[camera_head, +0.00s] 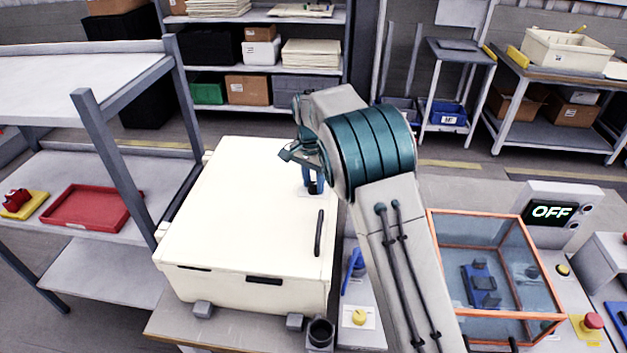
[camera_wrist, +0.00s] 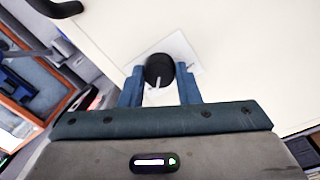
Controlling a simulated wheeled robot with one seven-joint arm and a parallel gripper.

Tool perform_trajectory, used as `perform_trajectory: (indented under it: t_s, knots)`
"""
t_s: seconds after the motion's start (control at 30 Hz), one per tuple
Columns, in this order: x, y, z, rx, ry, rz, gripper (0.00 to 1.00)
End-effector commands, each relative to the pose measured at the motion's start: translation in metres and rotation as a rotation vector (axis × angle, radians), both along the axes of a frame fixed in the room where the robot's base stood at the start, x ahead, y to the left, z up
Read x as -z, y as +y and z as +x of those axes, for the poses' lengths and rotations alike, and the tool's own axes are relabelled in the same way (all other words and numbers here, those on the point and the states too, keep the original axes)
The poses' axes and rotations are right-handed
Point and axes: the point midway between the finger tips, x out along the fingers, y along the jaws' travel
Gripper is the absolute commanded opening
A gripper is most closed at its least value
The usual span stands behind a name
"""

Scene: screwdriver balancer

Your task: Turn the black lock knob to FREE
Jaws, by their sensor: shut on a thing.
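The black lock knob (camera_wrist: 159,67) sits on a pale label plate (camera_wrist: 183,47) on the face of a cream cabinet (camera_wrist: 120,25). A white pointer mark on the knob runs toward my palm, slightly to the left in the wrist view. The plate's lettering cannot be read. My gripper (camera_wrist: 160,74) has its blue fingers on either side of the knob and is shut on it. In the head view my gripper (camera_head: 313,180) reaches down to the right side of the cream cabinet (camera_head: 240,215); there the knob is mostly hidden by the fingers.
A black handle (camera_head: 319,233) stands out from the cabinet near the knob. In front are a blue lever (camera_head: 352,268) and a yellow knob (camera_head: 359,316). An orange-framed clear box (camera_head: 490,270) and a display reading OFF (camera_head: 551,212) stand at the right.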

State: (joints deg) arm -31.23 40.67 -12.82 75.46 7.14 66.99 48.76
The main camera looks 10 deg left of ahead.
Motion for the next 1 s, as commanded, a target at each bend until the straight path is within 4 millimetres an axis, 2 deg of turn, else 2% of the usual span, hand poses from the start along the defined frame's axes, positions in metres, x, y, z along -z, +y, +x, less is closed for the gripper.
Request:
perform_trajectory:
  t_s: [0.3, 0.7, 0.73, 0.8, 1.0]
  knots:
    - [-0.0012, 0.0004, 0.0006, 0.067, -0.003, 0.002, 0.07]
    - [-0.0011, 0.0004, 0.0006, 0.071, -0.002, 0.002, 0.07]
    - [-0.0011, 0.0004, 0.0006, 0.071, -0.002, 0.002, 0.38]
    - [-0.0009, 0.0003, 0.0005, 0.071, -0.002, 0.002, 0.52]
    - [-0.0004, 0.0001, 0.0003, 0.070, -0.001, 0.001, 0.52]
